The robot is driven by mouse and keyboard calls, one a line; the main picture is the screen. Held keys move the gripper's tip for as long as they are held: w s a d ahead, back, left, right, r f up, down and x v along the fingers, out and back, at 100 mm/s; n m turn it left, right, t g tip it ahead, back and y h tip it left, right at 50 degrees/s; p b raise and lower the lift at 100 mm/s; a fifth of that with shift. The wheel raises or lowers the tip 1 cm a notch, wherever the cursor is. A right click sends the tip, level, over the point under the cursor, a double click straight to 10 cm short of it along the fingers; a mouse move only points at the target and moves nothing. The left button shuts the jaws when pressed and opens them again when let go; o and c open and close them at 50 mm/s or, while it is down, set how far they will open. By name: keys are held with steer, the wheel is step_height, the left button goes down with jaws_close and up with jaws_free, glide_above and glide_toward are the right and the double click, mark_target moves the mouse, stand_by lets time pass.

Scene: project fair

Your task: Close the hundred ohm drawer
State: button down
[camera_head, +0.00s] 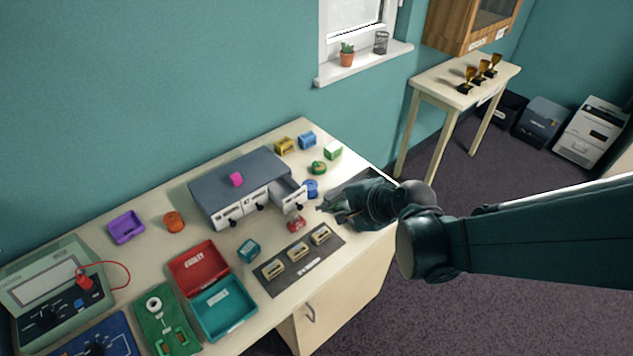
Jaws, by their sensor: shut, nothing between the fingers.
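A grey-topped drawer cabinet (212,182) with white drawer fronts and dark knobs stands on the table. Its right-hand drawer (290,194) is pulled out toward the table's front. The other drawers look flush with the cabinet. The labels are too small to read, so I cannot tell which drawer is the hundred ohm one. My gripper (326,209) is shut and empty, to the right of the open drawer's front and apart from it as far as I can tell. My dark arm comes in from the right.
A blue spool (310,188) lies just right of the open drawer, and a red piece (296,223) lies in front. A dark mat (316,267) with several cream blocks is nearer the front edge. Red (181,272) and teal (206,320) trays stand left.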

steer(key=m, duration=0.4)
steer(key=s+m+b, duration=0.1)
steer(key=m, duration=0.3)
steer(key=shift+s, duration=0.1)
steer(key=m, duration=0.4)
steer(key=shift+s+f, duration=0.1)
steer(key=shift+s, duration=0.2)
steer(key=m, duration=0.3)
steer(key=shift+s+b, duration=0.2)
steer(key=shift+b, duration=0.15)
steer(key=shift+b+x, duration=1.35)
steer(key=shift+x, duration=3.6)
steer(key=shift+w+a, duration=0.1)
